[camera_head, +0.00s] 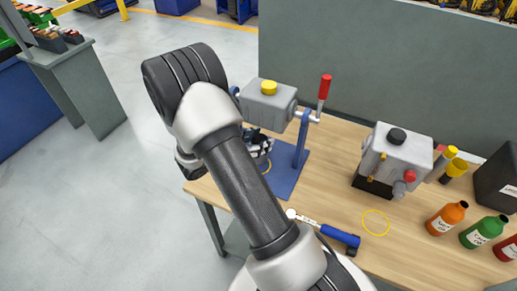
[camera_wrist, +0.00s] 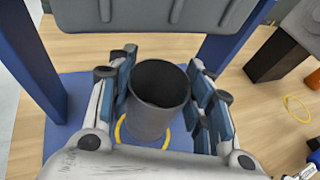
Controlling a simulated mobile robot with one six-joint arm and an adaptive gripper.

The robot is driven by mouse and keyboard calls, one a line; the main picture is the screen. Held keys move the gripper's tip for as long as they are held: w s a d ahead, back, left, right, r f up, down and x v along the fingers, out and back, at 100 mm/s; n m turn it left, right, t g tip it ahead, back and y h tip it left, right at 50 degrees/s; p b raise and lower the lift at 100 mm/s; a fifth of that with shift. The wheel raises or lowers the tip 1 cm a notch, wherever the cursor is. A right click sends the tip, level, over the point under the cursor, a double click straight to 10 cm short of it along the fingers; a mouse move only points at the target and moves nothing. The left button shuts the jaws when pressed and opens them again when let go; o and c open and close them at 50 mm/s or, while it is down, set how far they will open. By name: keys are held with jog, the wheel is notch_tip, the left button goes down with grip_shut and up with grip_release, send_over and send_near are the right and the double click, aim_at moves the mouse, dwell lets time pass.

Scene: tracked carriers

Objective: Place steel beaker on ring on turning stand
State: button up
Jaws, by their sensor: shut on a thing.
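My gripper (camera_wrist: 165,100) is shut on the steel beaker (camera_wrist: 150,118), a dark grey open-topped cup held roughly upright between the blue finger pads. A yellow ring (camera_wrist: 119,130) lies on the blue base of the turning stand (camera_wrist: 80,112), partly hidden behind the beaker. The beaker overlaps the ring in the wrist view; I cannot tell whether it touches the base. In the head view, my gripper (camera_head: 257,145) is at the blue stand (camera_head: 299,150), under its grey block with a yellow cap and red-handled crank. My arm hides part of the stand, and the beaker is hard to make out there.
Stand posts flank my gripper, with the grey block (camera_head: 268,102) above. On the wooden table are a second yellow ring (camera_head: 376,222), a blue-handled tool (camera_head: 338,236), a grey machine (camera_head: 397,155) and several bottles (camera_head: 445,218). Bare tabletop lies around the second ring.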

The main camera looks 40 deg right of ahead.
jog(key=shift+f+b, duration=0.6)
jog(key=shift+f, duration=1.1)
jog(key=shift+f, duration=0.1)
jog(key=shift+f, duration=0.15)
jog(key=o, duration=1.6)
jog(key=shift+c, duration=0.2)
